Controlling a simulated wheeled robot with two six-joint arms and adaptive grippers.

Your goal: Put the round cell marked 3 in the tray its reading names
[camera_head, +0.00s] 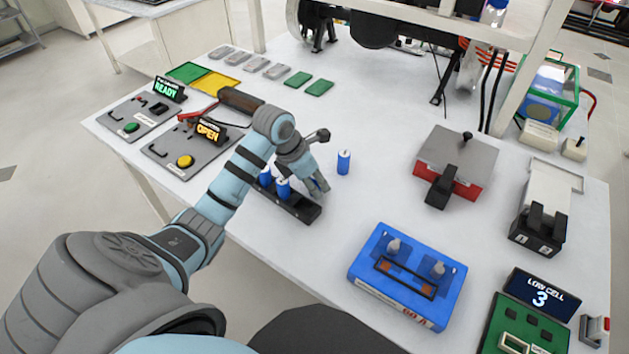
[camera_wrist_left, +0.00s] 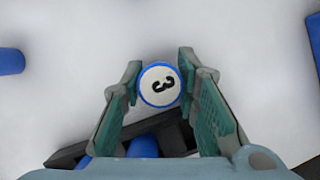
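The round cell marked 3 (camera_wrist_left: 159,86) shows its white top with a blue rim in the left wrist view. My left gripper (camera_head: 319,187) has a finger close against each side of it and looks shut on it, at the right end of a black rack (camera_head: 305,212). Whether the cell is clear of the rack is hidden. Two blue cells (camera_head: 283,189) stand in the rack. Another blue cell (camera_head: 343,162) stands alone on the table. A green pad (camera_head: 186,72) and a yellow pad (camera_head: 217,83) lie at the back left. My right gripper is out of view.
A display (camera_head: 541,296) reads "LOW CELL 3". A blue box (camera_head: 407,275) stands at the front, a red and grey box (camera_head: 455,165) at the right. The table's middle is clear.

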